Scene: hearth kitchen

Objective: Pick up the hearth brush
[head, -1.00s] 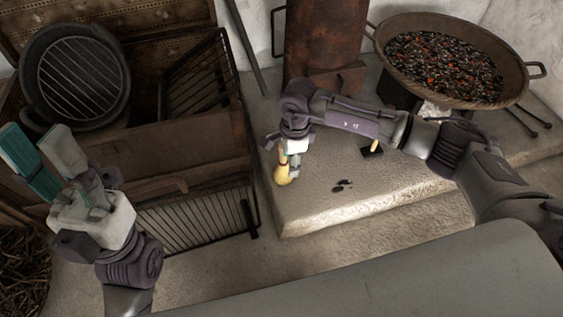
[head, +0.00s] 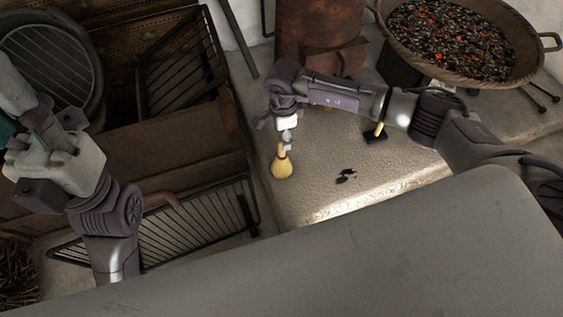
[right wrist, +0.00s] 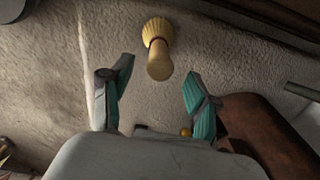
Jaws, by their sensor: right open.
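The hearth brush (head: 283,168) has a short wooden handle and pale yellow bristles. It is at the left edge of the stone hearth slab (head: 320,200) in the head view, bristles toward the front. My right gripper (head: 286,138) is at its handle end, partly hidden by its own wrist. In the right wrist view the brush (right wrist: 158,45) lies ahead, its handle end pointing toward the gap between the parted teal fingers (right wrist: 158,76). The fingers do not grip it. My left gripper (head: 14,112) is at the far left, fingers apart, tips cut off by the frame.
A small black pan (head: 376,137) with a wooden handle and some dark lumps (head: 345,176) lie on the slab. A wide pan of embers (head: 455,45) stands at the back right. A black grate (head: 200,225) and brown chest (head: 190,160) stand left of the slab.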

